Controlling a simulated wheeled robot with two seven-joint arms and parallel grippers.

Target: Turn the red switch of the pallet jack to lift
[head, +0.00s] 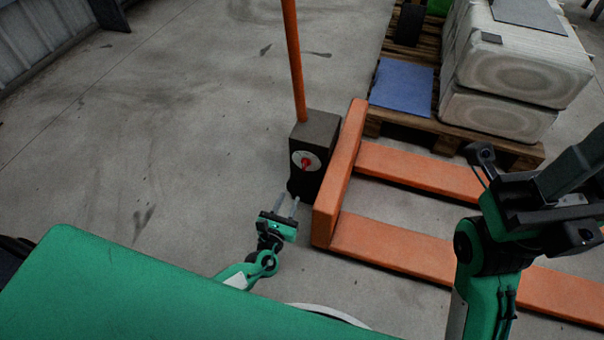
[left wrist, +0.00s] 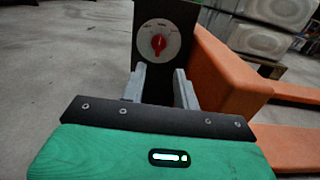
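The orange pallet jack (head: 343,165) has a dark box (head: 318,134) at its handle base. On the box's face is a pale round dial with a red switch (head: 306,162). The left wrist view shows the red switch (left wrist: 158,43) pointing roughly upright, with dial lettering too small to read. My left gripper (head: 287,204) is open and empty, below and in front of the dial, apart from it. In the left wrist view its two fingers (left wrist: 159,82) stand apart below the switch. My right gripper (head: 570,168) is at the right, above the forks; its opening is unclear.
A wooden pallet (head: 420,137) behind the forks bears stacked pale sacks (head: 515,60) and a blue sheet (head: 403,85). The orange handle (head: 293,60) rises from the box. The concrete floor (head: 190,110) to the left is clear.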

